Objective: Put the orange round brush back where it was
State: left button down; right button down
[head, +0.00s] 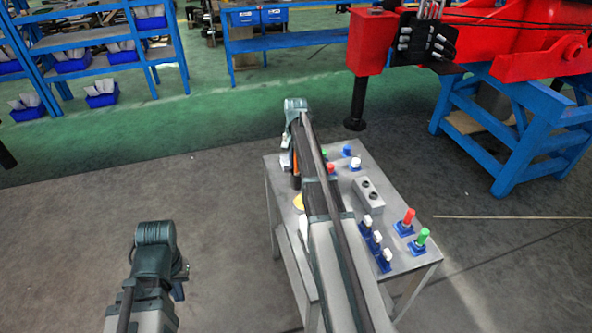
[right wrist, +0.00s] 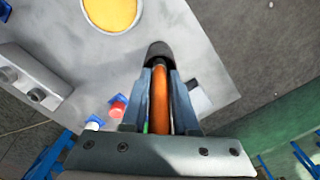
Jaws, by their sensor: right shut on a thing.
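The orange round brush (right wrist: 160,100) is between the two fingers of my right gripper (right wrist: 158,82) in the right wrist view, and the gripper is shut on it. A dark round part (right wrist: 158,52) shows at the brush's far end; I cannot tell whether it is the brush's head or a holder around it. In the head view a bit of orange (head: 296,168) shows beside my right arm, over the table's left side; the arm hides most of that gripper. My left arm's end (head: 155,245) is low at the left, away from the table, its fingers not clear.
Blue shelves (head: 90,38) and a red machine (head: 500,45) stand behind.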

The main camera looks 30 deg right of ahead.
jog(key=shift+f, duration=0.55)
jog(key=shift+r, duration=0.2)
jog(key=c, duration=0.7)
grip_release()
jog(key=shift+f, duration=0.1)
pick_arm(q)
jog(key=shift+f, duration=0.45)
pick_arm(e)
notch_tip(320, 180, up, 12)
jog(key=p, duration=1.2)
pick_arm(q)
notch_tip(320, 180, up, 12)
